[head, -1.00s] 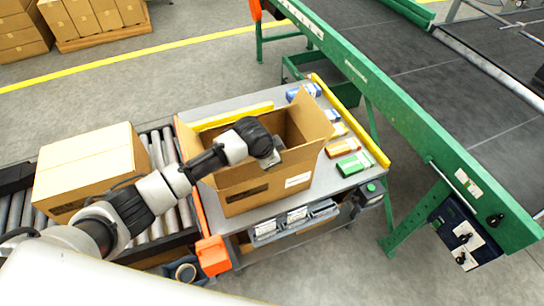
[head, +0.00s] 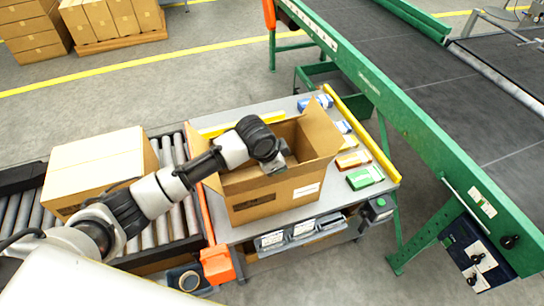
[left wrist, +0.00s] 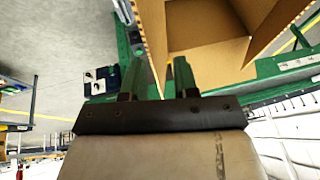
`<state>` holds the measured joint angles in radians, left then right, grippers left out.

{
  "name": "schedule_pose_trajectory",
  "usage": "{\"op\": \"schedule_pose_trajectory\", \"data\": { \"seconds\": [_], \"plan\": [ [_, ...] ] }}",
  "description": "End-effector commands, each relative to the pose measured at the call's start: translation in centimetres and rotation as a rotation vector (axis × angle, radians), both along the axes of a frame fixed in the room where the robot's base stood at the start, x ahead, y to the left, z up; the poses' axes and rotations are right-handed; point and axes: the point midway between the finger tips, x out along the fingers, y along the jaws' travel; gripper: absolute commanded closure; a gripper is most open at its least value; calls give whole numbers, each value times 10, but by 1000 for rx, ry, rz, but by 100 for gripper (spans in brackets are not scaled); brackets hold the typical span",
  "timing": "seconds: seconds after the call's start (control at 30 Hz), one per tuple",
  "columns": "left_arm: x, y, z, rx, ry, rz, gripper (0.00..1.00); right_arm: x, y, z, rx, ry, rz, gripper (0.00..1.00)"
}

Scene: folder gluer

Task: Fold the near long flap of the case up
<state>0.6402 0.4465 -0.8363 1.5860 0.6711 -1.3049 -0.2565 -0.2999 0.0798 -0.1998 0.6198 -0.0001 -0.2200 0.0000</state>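The open brown case (head: 270,209) stands on the grey packing table, with a dark printed strip and a white label on its near side. Its right end flap (head: 322,132) stands up, leaning outward. My arm covers part of the case's left and near rim, so I cannot tell clearly how the near long flap lies. My left gripper (head: 284,167) is above the near side of the opening. My right gripper is not in view.
Several small coloured cartons, including a green one (head: 364,178), lie right of the case beside a yellow rail (head: 362,124). A closed carton (head: 95,168) sits on the roller conveyor at left. The green-framed belt conveyor (head: 430,130) runs along the right.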

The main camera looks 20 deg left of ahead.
Motion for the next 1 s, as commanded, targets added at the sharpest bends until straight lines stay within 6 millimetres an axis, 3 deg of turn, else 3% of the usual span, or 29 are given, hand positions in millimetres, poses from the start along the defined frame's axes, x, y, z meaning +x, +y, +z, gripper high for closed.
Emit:
{"op": "schedule_pose_trajectory", "data": {
  "seconds": [0.2, 0.33, 1.0],
  "plan": [
    [-13, 8, 33, -1, 0, -1, 71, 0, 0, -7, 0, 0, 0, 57],
    [-18, 11, 46, 0, 2, 1, 71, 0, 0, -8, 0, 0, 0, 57],
    [-20, 12, 50, 0, 4, 0, 71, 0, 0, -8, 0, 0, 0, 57]
  ]
}}
